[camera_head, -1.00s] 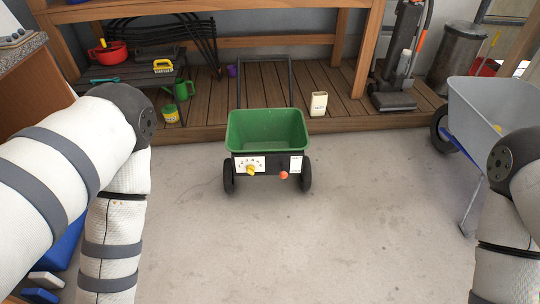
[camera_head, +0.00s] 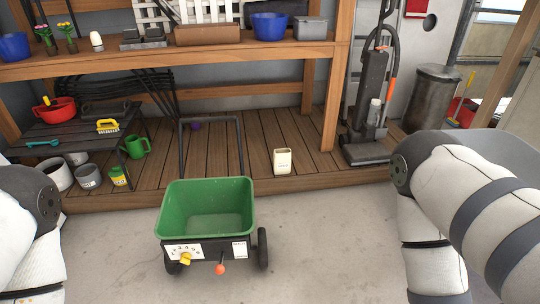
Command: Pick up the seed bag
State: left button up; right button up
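A small cream-coloured bag or carton (camera_head: 283,161) stands upright on the wooden deck, behind and to the right of the green spreader; it looks like the seed bag, but its label is too small to read. My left arm shows at the lower left edge and my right arm at the right. Both grippers are outside the picture, so their state is hidden. Nothing touches the cream bag.
A green wheeled spreader (camera_head: 206,208) stands on the concrete in front of the deck. An upright vacuum (camera_head: 371,100) is right of the bag. A wooden shelf (camera_head: 180,60) spans above. A dark low table (camera_head: 75,132) is left. Concrete between spreader and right arm is clear.

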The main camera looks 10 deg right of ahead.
aim_at(282, 157)
jog(key=i+l+u, duration=0.3)
jog(key=l, duration=0.35)
jog(key=i+l+u, duration=0.15)
jog(key=i+l, duration=0.15)
jog(key=i+l+u, duration=0.15)
jog(key=l, duration=0.25)
jog(key=i+l+u, duration=0.3)
jog(key=l, duration=0.35)
jog(key=i+l+u, duration=0.15)
jog(key=l, duration=0.2)
jog(key=i+l+u, duration=0.15)
jog(key=l, duration=0.25)
jog(key=i+l+u, duration=0.15)
jog(key=l, duration=0.2)
jog(key=i+l+u, duration=0.15)
jog(key=l, duration=0.25)
jog(key=i+l+u, duration=0.15)
jog(key=l, duration=0.25)
jog(key=i, duration=0.1)
